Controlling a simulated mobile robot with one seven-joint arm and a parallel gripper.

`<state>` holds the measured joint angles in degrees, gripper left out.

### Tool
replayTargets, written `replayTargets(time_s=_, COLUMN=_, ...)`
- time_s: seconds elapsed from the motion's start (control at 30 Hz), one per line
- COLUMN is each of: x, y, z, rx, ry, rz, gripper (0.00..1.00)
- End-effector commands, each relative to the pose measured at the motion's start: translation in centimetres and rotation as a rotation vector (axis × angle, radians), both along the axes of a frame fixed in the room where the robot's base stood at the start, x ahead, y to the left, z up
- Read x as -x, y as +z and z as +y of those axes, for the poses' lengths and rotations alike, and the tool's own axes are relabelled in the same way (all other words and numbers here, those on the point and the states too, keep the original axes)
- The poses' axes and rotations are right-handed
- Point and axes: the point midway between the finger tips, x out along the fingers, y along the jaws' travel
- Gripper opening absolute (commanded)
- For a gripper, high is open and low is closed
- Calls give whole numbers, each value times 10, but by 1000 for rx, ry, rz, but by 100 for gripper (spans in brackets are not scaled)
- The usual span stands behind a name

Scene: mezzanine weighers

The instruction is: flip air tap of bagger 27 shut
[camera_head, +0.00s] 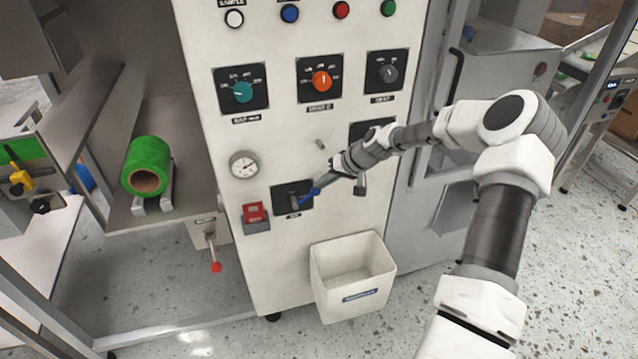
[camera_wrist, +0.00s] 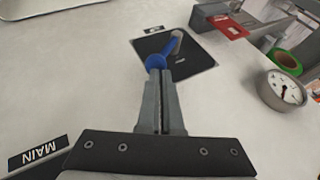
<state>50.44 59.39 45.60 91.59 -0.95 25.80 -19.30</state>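The air tap is a blue lever (camera_head: 311,191) on a black square plate (camera_head: 281,190), low on the front of the white machine cabinet. In the wrist view the blue lever (camera_wrist: 157,61) slants from its grey pivot on the black plate (camera_wrist: 198,58) down to a rounded blue end. My gripper (camera_wrist: 160,75) has its two fingers together, with only a thin line between them. Their tips are at the lever's rounded end; I cannot tell whether they touch it. In the head view my gripper (camera_head: 332,174) comes in from the right.
A red switch on a grey box (camera_head: 257,224) and a round gauge (camera_head: 244,165) are left of the tap. A white bin (camera_head: 352,281) stands below. A red-tipped lever (camera_head: 214,262) and a green roll (camera_head: 147,165) are further left. Rotary knobs (camera_head: 321,81) sit above.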

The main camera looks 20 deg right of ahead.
Motion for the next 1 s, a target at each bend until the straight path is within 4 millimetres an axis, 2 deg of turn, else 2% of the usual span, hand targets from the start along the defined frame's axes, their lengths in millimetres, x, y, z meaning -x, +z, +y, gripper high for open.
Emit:
replayTargets(time_s=0.3, x=0, y=-18, z=-9, rx=-295, ry=0, rz=1, gripper=0)
replayTargets(time_s=0.7, x=1, y=-42, z=-20, rx=-528, ry=8, rz=5, gripper=0)
replayTargets(time_s=1.0, x=1, y=-51, z=-23, rx=-544, ry=14, rz=6, gripper=0)
